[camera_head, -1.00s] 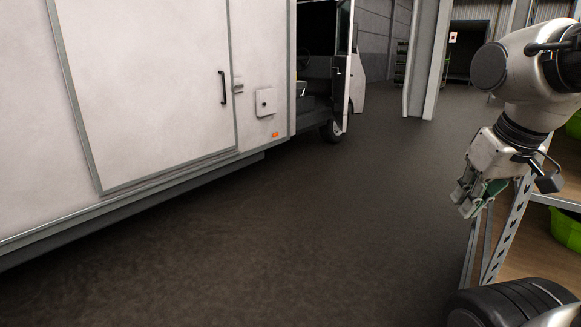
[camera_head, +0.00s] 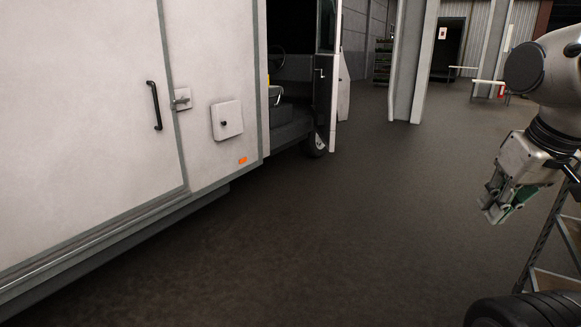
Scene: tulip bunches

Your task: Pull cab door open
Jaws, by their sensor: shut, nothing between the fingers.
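The cab door (camera_head: 326,95) of the white truck stands swung outward from the cab, seen nearly edge-on. The cab opening (camera_head: 288,75) behind it is dark, with a steering wheel and part of a seat in it. My gripper (camera_head: 492,207) hangs at the right, pointing down and to the left. It is shut and empty, well away from the truck and the cab door.
The truck's white box side (camera_head: 80,120) fills the left, with a black handle (camera_head: 154,106) and a small hatch (camera_head: 227,119). A metal rack (camera_head: 545,235) stands at the lower right. A pillar (camera_head: 411,65) stands beyond the cab. The dark floor between is clear.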

